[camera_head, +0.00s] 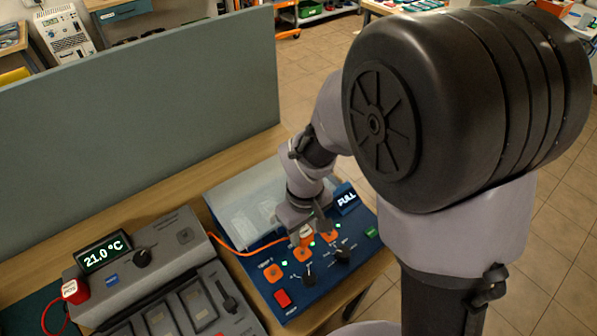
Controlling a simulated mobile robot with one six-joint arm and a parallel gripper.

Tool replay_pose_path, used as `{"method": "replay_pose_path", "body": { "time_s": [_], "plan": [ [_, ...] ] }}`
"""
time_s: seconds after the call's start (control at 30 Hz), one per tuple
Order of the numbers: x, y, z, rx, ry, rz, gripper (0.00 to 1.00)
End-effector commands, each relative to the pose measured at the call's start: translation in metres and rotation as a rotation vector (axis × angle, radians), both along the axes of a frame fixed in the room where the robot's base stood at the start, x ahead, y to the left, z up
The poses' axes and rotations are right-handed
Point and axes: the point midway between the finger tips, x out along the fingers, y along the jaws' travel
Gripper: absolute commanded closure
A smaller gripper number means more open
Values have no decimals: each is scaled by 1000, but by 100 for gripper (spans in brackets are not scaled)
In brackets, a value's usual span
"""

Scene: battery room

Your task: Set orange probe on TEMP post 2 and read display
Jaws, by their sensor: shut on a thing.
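My gripper (306,228) is over the blue panel (292,313), pointing down and shut on the orange probe (307,240). An orange cable (250,250) runs from the left to it. The probe's tip is largely hidden, and I cannot tell whether it touches a post. A display (103,252) on the grey unit reads 21.0 °C.
Black knobs and a red switch (283,299) stand on the blue panel. A grey-green partition (150,120) rises behind the table.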

Motion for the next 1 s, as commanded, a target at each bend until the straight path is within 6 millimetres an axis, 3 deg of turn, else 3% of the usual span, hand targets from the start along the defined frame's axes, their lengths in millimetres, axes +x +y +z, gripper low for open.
{"method": "replay_pose_path", "body": {
  "time_s": [0.43,1.0],
  "plan": [
    [-1,0,-57,-1,1,2,100],
    [-1,0,-57,0,0,2,100]
  ]
}}
